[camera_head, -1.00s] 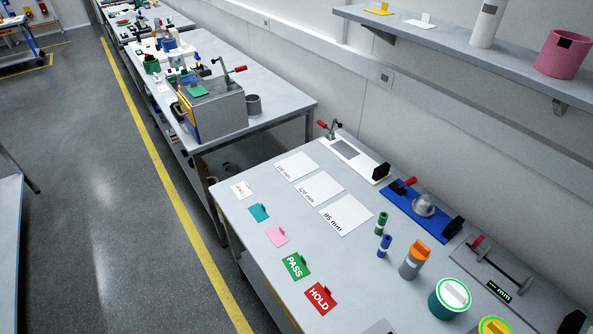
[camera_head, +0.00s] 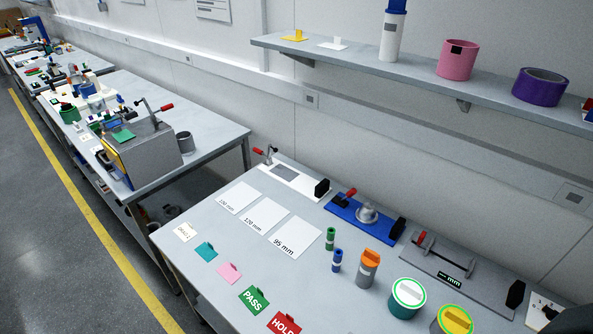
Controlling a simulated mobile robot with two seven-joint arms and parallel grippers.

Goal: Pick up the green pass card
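The green pass card (camera_head: 254,300) lies on the near table, towards its front left edge, with white PASS lettering and a small tab at its upper right. The red HOLD card (camera_head: 285,324) lies just to its right, cut off by the bottom of the picture. A pink card (camera_head: 229,273) lies to its upper left. Neither gripper shows in the head view.
The near table (camera_head: 318,291) also bears white sheets (camera_head: 265,215), a blue fixture (camera_head: 364,217), a grey cylinder with an orange top (camera_head: 367,268) and a green-rimmed container (camera_head: 407,298). A shelf (camera_head: 415,68) hangs above on the wall. Floor (camera_head: 50,265) is free at left.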

